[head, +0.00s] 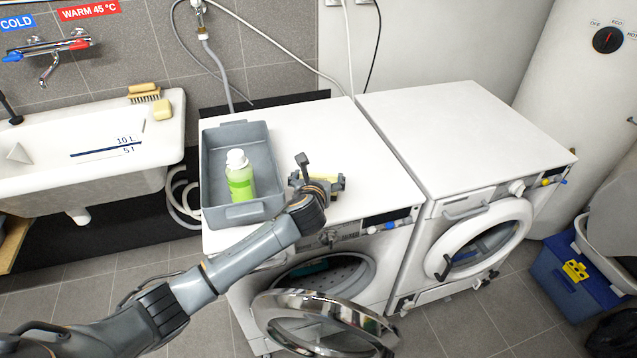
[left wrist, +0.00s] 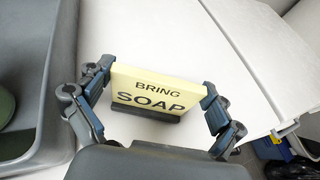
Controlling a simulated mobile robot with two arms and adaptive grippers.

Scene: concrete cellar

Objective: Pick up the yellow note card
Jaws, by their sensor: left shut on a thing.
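The yellow note card (left wrist: 160,88) stands between the fingers of my left gripper (left wrist: 154,100) in the left wrist view. It reads "BRING SOAP" in dark letters, and a dark strip runs along its lower edge. My left gripper is shut on the card by its two side edges. In the head view my left gripper (head: 318,186) is over the front part of the left washing machine's white top (head: 310,125), and the card is mostly hidden behind it. I cannot tell whether the card touches the top. My right gripper is not in view.
A grey tray (head: 236,130) with a green bottle (head: 240,178) stands just left of my gripper. The left machine's round door (head: 325,322) hangs open below. The right machine's top (head: 465,130) is clear. A sink (head: 90,150) with a brush and soap is at left.

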